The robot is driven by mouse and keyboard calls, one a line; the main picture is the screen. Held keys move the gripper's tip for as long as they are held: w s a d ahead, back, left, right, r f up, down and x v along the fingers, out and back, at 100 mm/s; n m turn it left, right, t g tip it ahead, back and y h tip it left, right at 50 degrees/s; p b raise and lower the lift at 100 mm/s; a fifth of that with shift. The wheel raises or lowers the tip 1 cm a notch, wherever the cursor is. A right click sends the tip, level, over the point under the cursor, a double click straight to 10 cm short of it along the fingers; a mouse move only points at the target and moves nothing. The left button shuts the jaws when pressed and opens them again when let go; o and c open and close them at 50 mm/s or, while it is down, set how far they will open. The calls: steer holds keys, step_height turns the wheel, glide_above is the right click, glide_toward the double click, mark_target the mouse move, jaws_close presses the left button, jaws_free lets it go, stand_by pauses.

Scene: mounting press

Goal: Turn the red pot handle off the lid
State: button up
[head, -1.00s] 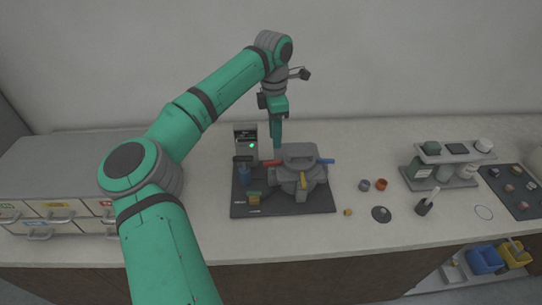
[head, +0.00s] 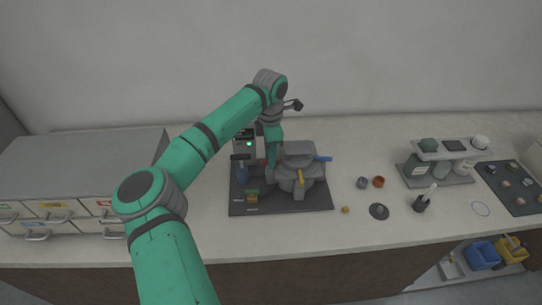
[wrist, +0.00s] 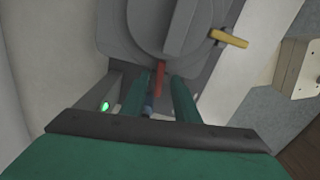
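The grey pot (head: 312,172) stands on a dark base plate at the middle of the counter. Its lid (head: 298,149) is on top. The red pot handle (wrist: 160,76) juts from the lid's edge in the wrist view; in the head view it is mostly hidden behind my gripper. My gripper (head: 272,168) is lowered at the pot's left side. In the wrist view, my gripper (wrist: 159,78) is open, with one finger on each side of the red handle. Gaps show between the handle and both fingers.
A yellow handle (head: 301,178) and a blue handle (head: 323,158) also stick out from the pot. A control box with a green light (head: 249,144) stands behind left. A blue item (head: 242,174) stands nearby. Small cups (head: 378,182) and a rack (head: 440,178) are to the right.

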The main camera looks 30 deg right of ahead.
steer(key=shift+w, duration=0.1)
jaws_close()
steer(key=shift+n, duration=0.4)
steer(key=n, duration=0.6)
steer(key=shift+d+n, duration=0.2)
steer(key=shift+n, duration=0.1)
steer(key=n, duration=1)
steer(key=shift+a, duration=0.1)
steer(key=shift+n, duration=0.3)
